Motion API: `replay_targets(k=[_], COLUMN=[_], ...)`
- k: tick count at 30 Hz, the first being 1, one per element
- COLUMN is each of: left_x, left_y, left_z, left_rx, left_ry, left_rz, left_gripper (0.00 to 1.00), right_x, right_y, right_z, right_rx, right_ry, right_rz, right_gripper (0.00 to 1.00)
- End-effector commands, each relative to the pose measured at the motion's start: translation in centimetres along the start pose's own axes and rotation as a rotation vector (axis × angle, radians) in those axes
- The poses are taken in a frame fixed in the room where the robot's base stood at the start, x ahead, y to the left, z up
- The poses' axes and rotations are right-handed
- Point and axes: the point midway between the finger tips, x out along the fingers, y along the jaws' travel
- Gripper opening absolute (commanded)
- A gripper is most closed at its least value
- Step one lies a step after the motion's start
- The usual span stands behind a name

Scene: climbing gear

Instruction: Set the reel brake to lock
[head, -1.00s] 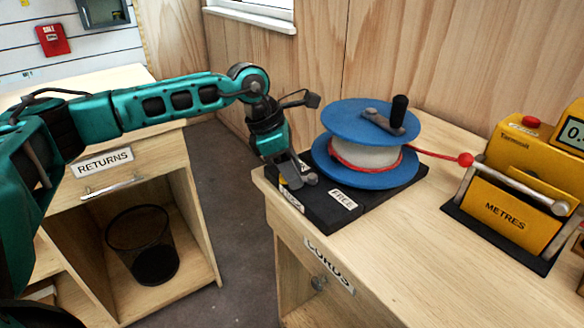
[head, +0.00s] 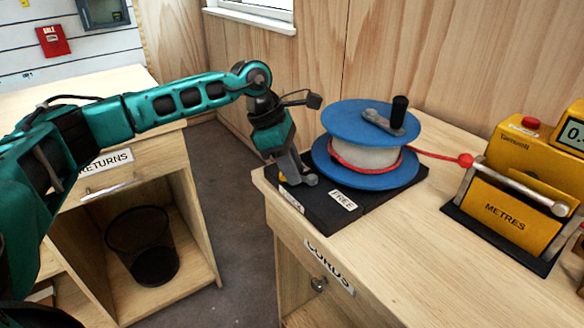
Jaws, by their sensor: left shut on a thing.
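The cord reel has blue flanges (head: 345,176), a white drum with red cord, and a crank with a black knob on top. It stands on a black base (head: 322,217) at the counter's left corner. A FREE label (head: 343,200) shows on the base's front part. My left gripper (head: 299,180) points down at the base's left end, left of the FREE label and beside the lower flange. It is shut on the brake lever, which the fingers mostly hide. The lever's exact setting and any LOCK label cannot be made out. My right gripper is not in view.
Red cord runs right from the reel to a red ball (head: 465,160) at the yellow metre counter (head: 510,195). The wooden counter (head: 400,235) is clear in front. At left stands a RETURNS cabinet (head: 190,200) with a wire bin (head: 140,245), across a floor gap.

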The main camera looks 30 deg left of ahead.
Motion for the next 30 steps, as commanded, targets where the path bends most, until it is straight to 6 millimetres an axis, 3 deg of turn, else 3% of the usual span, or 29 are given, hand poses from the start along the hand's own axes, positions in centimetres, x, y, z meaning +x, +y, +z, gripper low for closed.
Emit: replay_targets(k=[8,9,17,26,30], left_x=[-0.1,-0.1,-0.1,-0.3,-2.0], left_y=[0.1,0.1,0.1,0.1,0.1], left_z=[0.1,0.1,0.0,0.0,0.0], left_rx=[0.009,0.009,0.008,0.007,0.007], left_ry=[-0.002,-0.002,-0.001,-0.001,-0.002], left_rz=[0.000,0.000,0.000,0.000,0.002], left_gripper=[0.00,0.26,0.51,0.51,0.51], right_x=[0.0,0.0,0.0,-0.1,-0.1], right_y=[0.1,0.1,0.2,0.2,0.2], right_z=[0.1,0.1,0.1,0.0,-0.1], right_rx=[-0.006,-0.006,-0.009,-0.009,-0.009], right_ry=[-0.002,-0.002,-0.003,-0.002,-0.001], right_rz=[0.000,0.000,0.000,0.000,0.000], right_gripper=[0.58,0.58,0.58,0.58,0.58])
